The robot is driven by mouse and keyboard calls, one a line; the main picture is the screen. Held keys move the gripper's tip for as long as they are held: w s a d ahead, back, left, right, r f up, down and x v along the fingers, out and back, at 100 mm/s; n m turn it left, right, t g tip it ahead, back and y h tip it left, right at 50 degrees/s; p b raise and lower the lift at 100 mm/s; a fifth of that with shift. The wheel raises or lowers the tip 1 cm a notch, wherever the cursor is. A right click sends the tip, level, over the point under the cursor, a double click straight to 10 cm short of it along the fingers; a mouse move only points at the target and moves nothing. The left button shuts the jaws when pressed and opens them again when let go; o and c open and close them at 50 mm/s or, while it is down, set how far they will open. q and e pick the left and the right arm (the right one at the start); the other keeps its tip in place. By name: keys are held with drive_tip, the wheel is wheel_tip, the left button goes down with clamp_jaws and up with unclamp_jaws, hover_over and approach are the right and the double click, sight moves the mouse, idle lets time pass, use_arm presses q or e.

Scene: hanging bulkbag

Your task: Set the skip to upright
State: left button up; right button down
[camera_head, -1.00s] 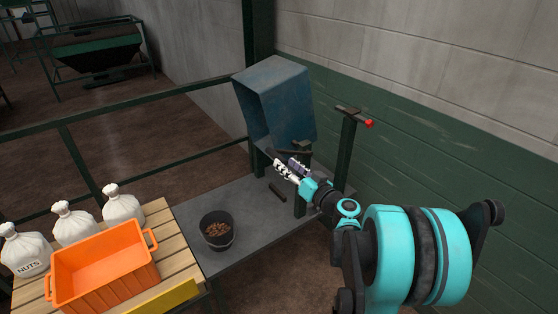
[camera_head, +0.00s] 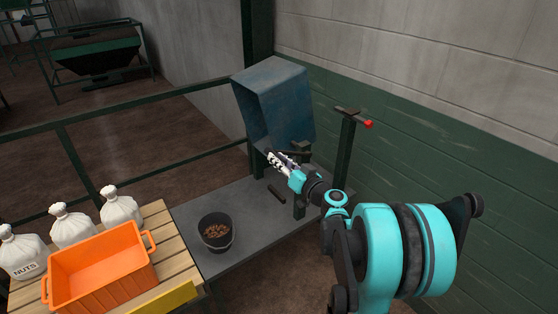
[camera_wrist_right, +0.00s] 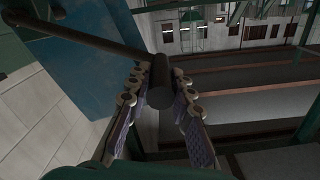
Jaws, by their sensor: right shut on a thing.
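The skip (camera_head: 284,108) is a blue metal bin, tipped over with its open side facing left and down, at the back of the grey platform. My right gripper (camera_head: 276,160) is at the lower front of the skip. In the right wrist view my right gripper (camera_wrist_right: 159,78) is shut on a dark cylindrical handle (camera_wrist_right: 160,92). A dark rod runs from this handle to the upper left, in front of the skip's blue side (camera_wrist_right: 88,65). The handle is hidden by the fingers in the head view. My left gripper is out of view.
A black bucket (camera_head: 216,240) with brown contents stands on the grey platform (camera_head: 190,207). A dark post with a red-tipped lever (camera_head: 368,123) stands right of the skip. An orange crate (camera_head: 100,270) and several white sacks (camera_head: 72,224) sit on a pallet at left. A green-grey wall is behind.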

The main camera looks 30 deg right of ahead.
drive_tip(key=w+d+r+m+p, duration=0.1)
drive_tip(key=d+r+m+p, duration=0.85)
drive_tip(key=d, duration=0.45)
drive_tip(key=d+f+m+b, duration=0.1)
drive_tip(key=d+m, duration=0.4)
drive_tip(key=d, duration=0.4)
drive_tip(key=w+d+f+m+b, duration=0.1)
drive_tip(key=d+f+m, duration=0.1)
drive_tip(key=d+m, duration=0.4)
drive_tip(key=d, duration=0.3)
drive_tip(key=shift+w+d, duration=0.15)
drive_tip(key=shift+w, duration=0.1)
drive_tip(key=shift+f+m, duration=0.1)
drive_tip(key=shift+m, duration=0.15)
drive_tip(key=c, duration=1.6)
unclamp_jaws()
drive_tip(key=shift+o, duration=1.4)
drive_tip(key=shift+d+f, duration=0.1)
drive_tip(key=shift+d, duration=0.05)
